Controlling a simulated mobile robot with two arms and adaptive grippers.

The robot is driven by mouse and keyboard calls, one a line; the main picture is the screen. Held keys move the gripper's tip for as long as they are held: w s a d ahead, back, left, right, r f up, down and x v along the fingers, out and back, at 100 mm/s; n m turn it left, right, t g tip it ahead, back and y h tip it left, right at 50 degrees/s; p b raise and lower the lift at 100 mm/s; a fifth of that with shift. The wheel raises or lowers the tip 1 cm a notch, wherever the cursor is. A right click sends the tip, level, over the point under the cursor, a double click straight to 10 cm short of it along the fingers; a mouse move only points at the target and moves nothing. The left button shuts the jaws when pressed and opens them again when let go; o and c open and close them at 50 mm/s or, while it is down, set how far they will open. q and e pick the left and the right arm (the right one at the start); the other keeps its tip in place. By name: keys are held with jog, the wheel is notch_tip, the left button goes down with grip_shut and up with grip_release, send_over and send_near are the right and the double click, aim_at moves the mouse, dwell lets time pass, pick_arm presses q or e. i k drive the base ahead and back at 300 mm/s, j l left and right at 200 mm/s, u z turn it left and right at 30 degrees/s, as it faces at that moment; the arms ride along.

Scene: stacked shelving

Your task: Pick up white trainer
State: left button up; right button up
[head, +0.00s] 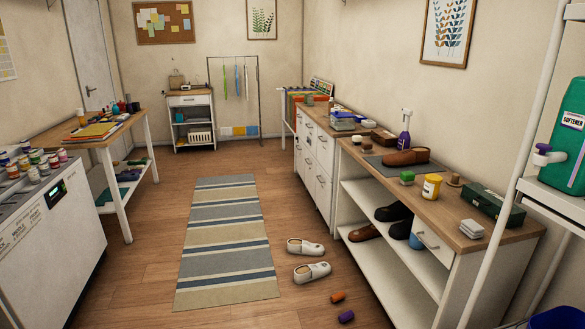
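Two white trainers lie on the wooden floor in the head view, just right of the striped rug. The farther white trainer (305,247) and the nearer white trainer (312,272) lie side by side, a small gap apart, both roughly crosswise. Both are fully visible and nothing touches them. Neither of my grippers shows in the view.
The striped rug (225,230) lies left of the trainers. An orange item (338,297) and a purple item (346,316) lie on the floor nearer me. A white shelf bench (392,278) with dark and brown shoes stands close on the right. The floor left of the rug is clear.

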aim_at(295, 246)
jog(key=i, duration=3.5)
jog(key=i+u, duration=0.25)
jog(key=i+l+u, duration=0.25)
jog(key=i, duration=0.2)
